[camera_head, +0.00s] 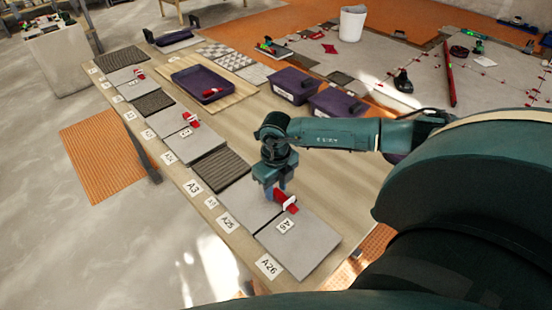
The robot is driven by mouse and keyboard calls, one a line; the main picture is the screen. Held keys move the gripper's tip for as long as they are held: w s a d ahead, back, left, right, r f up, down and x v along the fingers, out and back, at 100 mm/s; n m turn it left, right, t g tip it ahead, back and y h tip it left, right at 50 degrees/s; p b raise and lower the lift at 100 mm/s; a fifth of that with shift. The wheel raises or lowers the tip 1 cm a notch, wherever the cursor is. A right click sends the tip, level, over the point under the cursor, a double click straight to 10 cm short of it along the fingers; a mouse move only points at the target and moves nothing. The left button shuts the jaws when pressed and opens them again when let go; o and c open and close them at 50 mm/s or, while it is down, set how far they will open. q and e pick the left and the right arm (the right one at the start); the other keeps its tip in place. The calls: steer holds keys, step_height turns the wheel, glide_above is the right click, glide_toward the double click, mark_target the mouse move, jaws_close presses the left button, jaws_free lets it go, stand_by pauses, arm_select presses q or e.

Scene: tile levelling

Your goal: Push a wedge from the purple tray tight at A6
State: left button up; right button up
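The A6 label (284,226) lies on a pale grey tile (305,246) at the near end of the table, by the joint with another grey tile (243,203). At this joint a red wedge (280,197) sits at a white clip (291,203). My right gripper (274,193) is low over the joint, its fingers at the wedge's left end and seemingly closed on it; the fingertips are partly hidden. How deep the wedge sits in the clip is too small to tell. The purple tray (182,79) holds several red wedges (214,92) farther back. My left gripper is out of view.
A row of grey and dark ribbed tiles (220,172) runs along the table's left side, with labels and red wedges at other joints (190,119). Purple boxes (296,82) stand behind my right arm. Bare tabletop (330,185) lies right of the A6 tiles.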

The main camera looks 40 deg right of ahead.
steer(key=shift+o, duration=0.7)
